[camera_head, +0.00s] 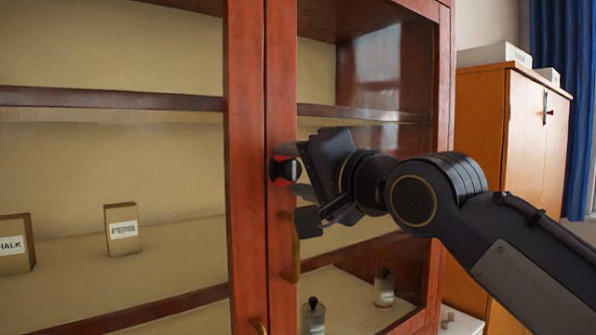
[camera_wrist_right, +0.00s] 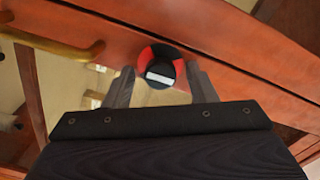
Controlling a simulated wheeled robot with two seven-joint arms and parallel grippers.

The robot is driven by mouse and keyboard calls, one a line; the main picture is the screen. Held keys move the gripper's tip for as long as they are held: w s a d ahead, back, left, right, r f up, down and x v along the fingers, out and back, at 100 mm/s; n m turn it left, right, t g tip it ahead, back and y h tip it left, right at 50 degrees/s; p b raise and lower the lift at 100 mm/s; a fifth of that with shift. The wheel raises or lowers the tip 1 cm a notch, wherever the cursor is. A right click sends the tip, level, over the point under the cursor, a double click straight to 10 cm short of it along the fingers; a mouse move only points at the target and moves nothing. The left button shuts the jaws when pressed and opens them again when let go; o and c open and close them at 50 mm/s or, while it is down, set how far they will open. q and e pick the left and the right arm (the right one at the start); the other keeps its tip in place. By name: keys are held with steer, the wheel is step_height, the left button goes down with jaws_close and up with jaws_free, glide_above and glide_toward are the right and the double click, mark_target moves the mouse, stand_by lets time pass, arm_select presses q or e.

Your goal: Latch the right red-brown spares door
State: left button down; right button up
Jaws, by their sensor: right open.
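The right red-brown door (camera_head: 283,80) has a glass pane and appears closed against the left door frame (camera_head: 245,120). Its round black latch knob (camera_head: 285,169) with red parts sits on the door stile, above a brass handle (camera_head: 291,255). In the right wrist view the knob (camera_wrist_right: 160,72) shows a white bar mark and a red surround. My right gripper (camera_wrist_right: 160,70) is open, its two grey fingers on either side of the knob; I cannot tell whether they touch it. In the head view the gripper (camera_head: 300,188) partly hides the door glass. My left gripper is out of view.
Behind the glass are shelves with a chalk box (camera_head: 15,244), another labelled box (camera_head: 122,230) and small weights or bottles (camera_head: 313,317). A wooden cupboard (camera_head: 520,140) stands to the right, with a blue curtain (camera_head: 563,70) beyond it. The brass handle is close below the gripper.

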steer(key=shift+s, duration=0.1)
steer(key=shift+s+d, duration=0.25)
steer(key=b+v, duration=0.2)
steer(key=v, duration=0.5)
steer(key=s+d+f+n+g+h, duration=0.15)
steer(key=d+f, duration=0.25)
steer(key=f, duration=0.5)
steer(key=s+d+f+g+h, duration=0.1)
steer(key=d+f+h, duration=0.1)
steer(key=d+f, duration=0.5)
steer(key=s+d+f+n+g+h, duration=0.1)
steer(key=d+f+g+h, duration=0.1)
steer(key=f, duration=0.9)
steer(key=s+d+f+g, duration=0.1)
steer(key=s+f+g, duration=0.1)
steer(key=s+f, duration=0.5)
steer(key=s+d+f+n+g+h, duration=0.1)
steer(key=s+f, duration=0.6)
steer(key=f, duration=0.7)
steer(key=shift+d+f+g, duration=0.4)
steer(key=shift+d+g, duration=0.1)
steer(key=shift+g, duration=0.15)
